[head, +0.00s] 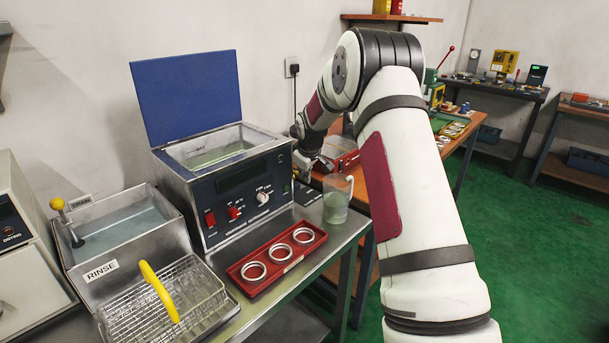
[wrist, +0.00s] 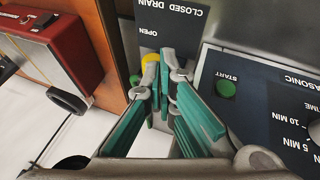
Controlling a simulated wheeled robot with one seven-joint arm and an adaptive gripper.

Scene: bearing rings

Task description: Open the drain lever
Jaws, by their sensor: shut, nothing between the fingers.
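In the wrist view a dark panel (wrist: 166,22) reads CLOSED, DRAIN and OPEN upside down. A yellow knob (wrist: 150,58), seemingly the drain lever's end, shows by the OPEN end of the label. My gripper (wrist: 165,85) is shut and empty, its fingertips right beside the knob; I cannot tell if they touch. The lever's shaft is hidden. In the head view my gripper is near the right end of the ultrasonic cleaner (head: 245,205), largely hidden by my arm. Another yellow-knobbed lever (head: 58,204) with a tag stands at the rinse tank (head: 118,263).
A green START button (wrist: 226,88) and dials are close to my gripper. A beaker (head: 337,200) stands just beyond the cleaner's corner. A red tray (head: 262,282) with three rings and a wire basket (head: 205,287) with a yellow handle lie in front.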

